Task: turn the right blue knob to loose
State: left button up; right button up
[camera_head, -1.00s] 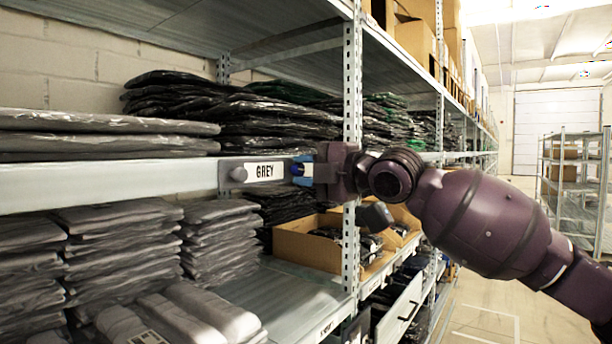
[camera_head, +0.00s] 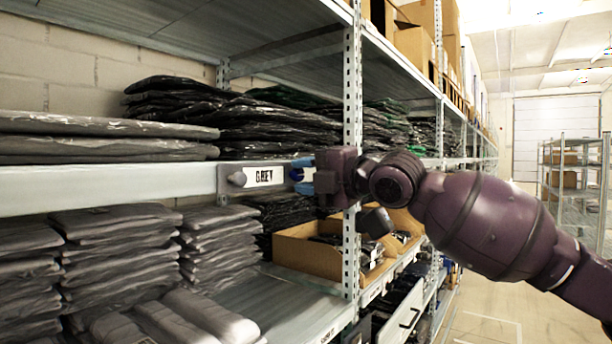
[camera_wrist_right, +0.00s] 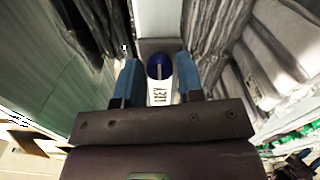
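The right blue knob (camera_head: 297,175) is on the right end of a grey plate on the shelf edge, beside the white GREY label (camera_head: 264,176). In the right wrist view the knob (camera_wrist_right: 159,67) is round and dark blue with a pale line. My right gripper (camera_head: 304,175) is at the knob, one blue finger above and one below it. In the wrist view the fingers of my right gripper (camera_wrist_right: 159,78) stand apart on both sides of the knob, with narrow gaps; contact is not clear. My left gripper is not in view.
A grey knob (camera_head: 237,180) is at the label's left end. A perforated upright post (camera_head: 352,100) stands close behind my right gripper. Folded grey garments (camera_head: 120,240) lie below, and black bagged ones (camera_head: 270,125) above. An open cardboard box (camera_head: 305,255) sits below the gripper.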

jog(key=shift+o, duration=1.4)
jog(key=shift+s+d, duration=0.2)
jog(key=shift+d, duration=0.15)
jog(key=v, duration=1)
jog(key=shift+p, duration=0.35)
